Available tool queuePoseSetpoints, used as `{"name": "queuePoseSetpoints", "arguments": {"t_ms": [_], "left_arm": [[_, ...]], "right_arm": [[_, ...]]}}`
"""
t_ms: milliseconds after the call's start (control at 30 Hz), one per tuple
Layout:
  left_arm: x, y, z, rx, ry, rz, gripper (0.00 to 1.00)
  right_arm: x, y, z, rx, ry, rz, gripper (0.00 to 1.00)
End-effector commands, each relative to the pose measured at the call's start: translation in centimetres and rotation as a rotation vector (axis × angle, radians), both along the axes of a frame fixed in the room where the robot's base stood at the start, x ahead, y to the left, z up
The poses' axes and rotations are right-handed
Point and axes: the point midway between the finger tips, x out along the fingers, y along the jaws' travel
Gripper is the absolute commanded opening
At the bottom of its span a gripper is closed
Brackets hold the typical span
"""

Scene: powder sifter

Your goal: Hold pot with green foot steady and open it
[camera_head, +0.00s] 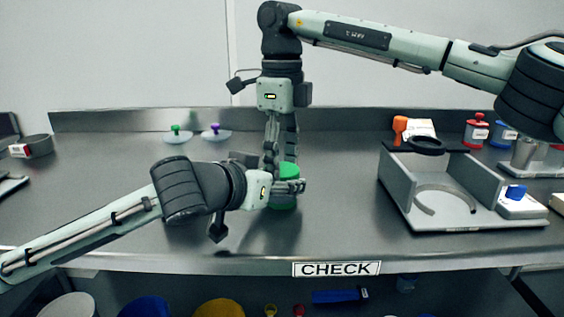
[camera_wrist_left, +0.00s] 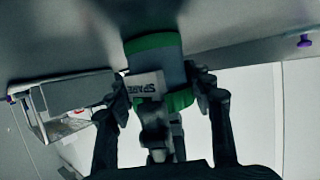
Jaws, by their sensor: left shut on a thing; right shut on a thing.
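The pot with green foot (camera_head: 283,203) stands upright on the steel table, with a green lid (camera_head: 289,169) on top. My left gripper (camera_head: 291,187) comes in from the left and is shut around the pot's body. My right gripper (camera_head: 280,166) points down from above and is shut on the lid. In the left wrist view, which is upside down, the pot's green foot (camera_wrist_left: 153,42) is at the top. Its label (camera_wrist_left: 148,87) reads "SPARE", and the left fingers flank the body. The right gripper (camera_wrist_left: 160,130) is at the lid; its fingers partly hide it.
A grey stand (camera_head: 455,212) with a black ring is on the right. Red (camera_head: 476,130) and blue bottles stand behind it. Green-knobbed (camera_head: 175,134) and purple-knobbed (camera_head: 215,133) lids lie at the back left. A grey dish (camera_head: 36,146) is far left. The front table is clear.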

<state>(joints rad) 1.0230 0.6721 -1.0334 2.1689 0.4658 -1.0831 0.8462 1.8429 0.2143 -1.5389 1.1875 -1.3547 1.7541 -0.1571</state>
Motion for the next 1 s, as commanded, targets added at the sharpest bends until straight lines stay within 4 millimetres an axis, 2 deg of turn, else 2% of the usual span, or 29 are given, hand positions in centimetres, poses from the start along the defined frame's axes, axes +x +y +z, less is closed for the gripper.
{"name": "queuePoseSetpoints", "arguments": {"t_ms": [800,833,967,1000], "left_arm": [[-0.24,-0.35,-0.01,-0.004,0.001,-0.009,0.0],[-0.24,-0.35,-0.01,-0.004,0.001,-0.009,0.0],[-0.19,-0.27,-0.01,-0.003,0.002,-0.007,0.0],[-0.16,-0.24,-0.01,-0.002,0.001,-0.006,0.0]], "right_arm": [[-0.04,0.26,0.02,0.005,-0.001,0.002,0.21],[-0.04,0.26,0.02,0.005,-0.001,0.002,0.59],[-0.04,0.21,0.01,0.004,-0.001,0.002,0.76],[-0.03,0.19,0.01,0.004,-0.001,0.001,0.77]]}}
